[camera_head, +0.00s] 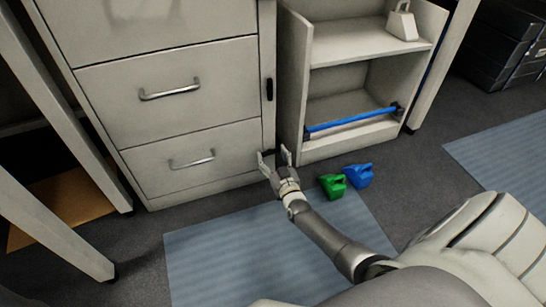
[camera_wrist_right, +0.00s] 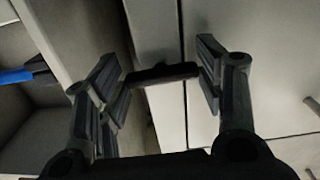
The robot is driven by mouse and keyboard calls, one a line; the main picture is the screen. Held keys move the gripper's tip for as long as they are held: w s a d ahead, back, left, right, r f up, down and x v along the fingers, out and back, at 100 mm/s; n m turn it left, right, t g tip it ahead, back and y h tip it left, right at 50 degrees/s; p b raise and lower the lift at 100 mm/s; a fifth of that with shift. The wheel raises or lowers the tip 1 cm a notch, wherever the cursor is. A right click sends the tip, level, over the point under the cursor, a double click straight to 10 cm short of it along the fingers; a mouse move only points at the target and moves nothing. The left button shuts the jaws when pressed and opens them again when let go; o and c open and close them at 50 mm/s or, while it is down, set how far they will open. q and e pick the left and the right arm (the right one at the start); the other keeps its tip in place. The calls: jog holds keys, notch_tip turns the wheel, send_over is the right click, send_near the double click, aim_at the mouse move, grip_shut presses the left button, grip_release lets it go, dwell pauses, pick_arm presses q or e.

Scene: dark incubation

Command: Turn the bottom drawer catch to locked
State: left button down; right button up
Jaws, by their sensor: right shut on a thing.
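The grey drawer cabinet (camera_head: 190,60) stands at the left, with the bottom drawer (camera_head: 180,165) closed, or nearly so. My right gripper (camera_head: 275,157) is at the bottom drawer's right edge. In the right wrist view my right gripper (camera_wrist_right: 160,75) is shut on the bottom drawer catch (camera_wrist_right: 160,73), a short black bar between its widely spaced fingers. The bar lies across the seam between the drawer front and the cabinet's side strip. In the head view the gripper hides this catch. Another black catch (camera_head: 269,89) stands upright beside the drawer above. My left gripper is not in view.
An open shelf unit (camera_head: 292,100) with a blue bar (camera_head: 350,120) stands right of the cabinet. A blue-grey mat (camera_head: 220,250) lies below. A table leg (camera_head: 50,225) is at left.

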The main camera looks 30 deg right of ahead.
jog(key=shift+a+m, duration=0.1)
jog(key=shift+m, duration=0.4)
jog(key=o, duration=1)
